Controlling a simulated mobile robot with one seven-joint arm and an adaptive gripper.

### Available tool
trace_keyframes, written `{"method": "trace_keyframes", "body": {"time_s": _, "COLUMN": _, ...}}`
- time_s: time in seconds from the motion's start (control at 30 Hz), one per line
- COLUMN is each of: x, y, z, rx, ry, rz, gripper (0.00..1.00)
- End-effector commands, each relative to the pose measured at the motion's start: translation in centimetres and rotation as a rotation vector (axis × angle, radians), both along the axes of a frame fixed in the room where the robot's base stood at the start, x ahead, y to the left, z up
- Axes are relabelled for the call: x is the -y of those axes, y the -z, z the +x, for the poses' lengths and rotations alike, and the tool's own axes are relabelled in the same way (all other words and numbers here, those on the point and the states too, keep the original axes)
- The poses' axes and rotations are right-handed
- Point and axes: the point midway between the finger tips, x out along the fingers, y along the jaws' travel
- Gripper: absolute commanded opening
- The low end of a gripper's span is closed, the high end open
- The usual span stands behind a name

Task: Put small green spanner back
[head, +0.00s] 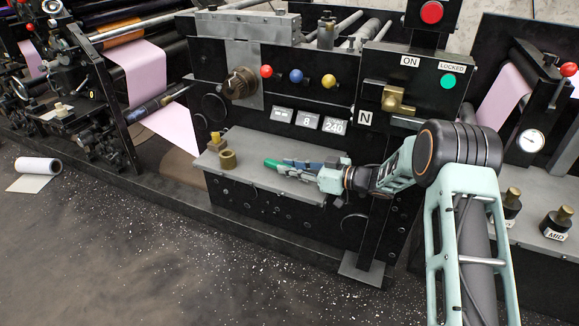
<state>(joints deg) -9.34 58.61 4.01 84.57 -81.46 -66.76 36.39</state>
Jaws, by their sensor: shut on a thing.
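A small green object (271,163), which looks like the end of the green spanner, shows at the tips of my gripper (285,165) over the grey metal shelf (250,146) on the front of the machine. My gripper reaches in from the right, its fingers pointing left and shut on the green piece. The rest of the spanner is hidden by the fingers or too small to make out. I cannot tell whether it touches the shelf. A blue patch (333,157) shows just behind the gripper.
Brass pieces (228,159) stand at the shelf's left end. Above are red, blue and yellow knobs (296,76), a number display (308,119) and a brass latch (397,100). Dark weights (556,222) stand at right. A paper roll (38,166) lies on the floor, which is otherwise mostly open.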

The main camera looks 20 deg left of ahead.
Motion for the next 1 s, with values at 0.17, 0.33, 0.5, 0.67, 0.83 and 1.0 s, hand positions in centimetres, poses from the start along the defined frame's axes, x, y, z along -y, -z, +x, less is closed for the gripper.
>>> {"method": "trace_keyframes", "body": {"time_s": 0.17, "x": -0.01, "y": 0.38, "z": 0.01, "rx": 0.000, "ry": 0.000, "rz": 0.001, "gripper": 0.00}}
{"method": "trace_keyframes", "body": {"time_s": 0.33, "x": -0.02, "y": 0.45, "z": 0.01, "rx": 0.001, "ry": 0.000, "rz": 0.001, "gripper": 0.25}}
{"method": "trace_keyframes", "body": {"time_s": 0.5, "x": 0.00, "y": 0.47, "z": 0.01, "rx": 0.000, "ry": 0.000, "rz": 0.001, "gripper": 0.37}}
{"method": "trace_keyframes", "body": {"time_s": 0.67, "x": 0.01, "y": 0.55, "z": 0.00, "rx": 0.000, "ry": 0.000, "rz": -0.001, "gripper": 0.39}}
{"method": "trace_keyframes", "body": {"time_s": 0.83, "x": 0.00, "y": 0.54, "z": -0.01, "rx": 0.000, "ry": 0.000, "rz": -0.001, "gripper": 0.55}}
{"method": "trace_keyframes", "body": {"time_s": 1.0, "x": 0.00, "y": 0.53, "z": 0.00, "rx": 0.000, "ry": 0.000, "rz": 0.000, "gripper": 0.55}}
